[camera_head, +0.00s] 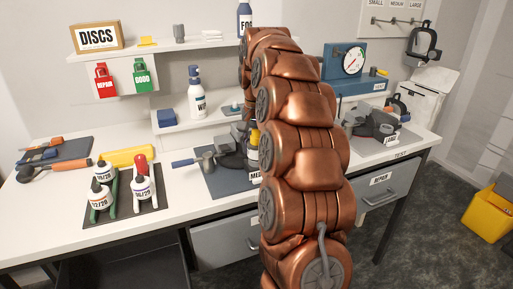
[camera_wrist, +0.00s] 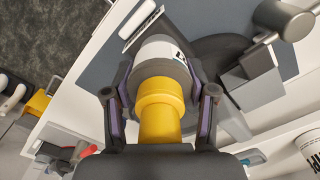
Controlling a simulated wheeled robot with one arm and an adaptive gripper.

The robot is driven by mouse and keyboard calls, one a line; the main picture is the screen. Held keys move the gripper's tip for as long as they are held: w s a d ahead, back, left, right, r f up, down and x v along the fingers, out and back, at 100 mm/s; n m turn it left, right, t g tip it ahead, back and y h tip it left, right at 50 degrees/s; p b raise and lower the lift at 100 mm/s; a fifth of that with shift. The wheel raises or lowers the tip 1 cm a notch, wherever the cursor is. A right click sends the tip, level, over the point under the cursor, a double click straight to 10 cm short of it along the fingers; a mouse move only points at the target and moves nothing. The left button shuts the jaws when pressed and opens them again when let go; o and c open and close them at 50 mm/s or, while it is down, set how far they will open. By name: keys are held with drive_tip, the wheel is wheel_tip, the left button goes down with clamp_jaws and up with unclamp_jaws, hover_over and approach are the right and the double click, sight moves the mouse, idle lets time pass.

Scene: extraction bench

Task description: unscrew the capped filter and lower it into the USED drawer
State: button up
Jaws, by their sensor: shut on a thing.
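The capped filter, a pale grey-white body with a yellow cap (camera_wrist: 160,98), is between my fingers in the wrist view. My gripper (camera_wrist: 163,88) is shut on it, one dark finger on each side. In the head view my copper arm hides most of the gripper; a bit of yellow (camera_head: 253,135) shows at its left edge. The filter is by a dark grey assembly (camera_head: 229,150) on a mat; whether its thread is still engaged is hidden. Two grey drawers, one left of my arm (camera_head: 222,243) and one right (camera_head: 385,192), look shut. I cannot read USED on either.
Several bottles (camera_head: 101,187) stand on a dark mat at the left, beside a yellow case (camera_head: 128,157). A gauge box (camera_head: 345,60) is at the back. A second grey assembly (camera_head: 375,122) sits at the right. A yellow bin (camera_head: 490,212) stands on the floor.

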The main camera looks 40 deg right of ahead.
drive_tip(key=n+p, duration=0.1)
drive_tip(key=n, duration=0.3)
drive_tip(key=shift+r+p, duration=0.15)
drive_tip(key=shift+p, duration=0.25)
drive_tip(key=n+p, duration=0.2)
drive_tip(key=n, duration=0.2)
drive_tip(key=o, duration=0.9)
drive_tip(key=shift+n, duration=0.5)
drive_tip(key=shift+c, duration=0.2)
drive_tip(key=o, duration=0.5)
drive_tip(key=shift+c, duration=0.2)
drive_tip(key=shift+f, duration=0.2)
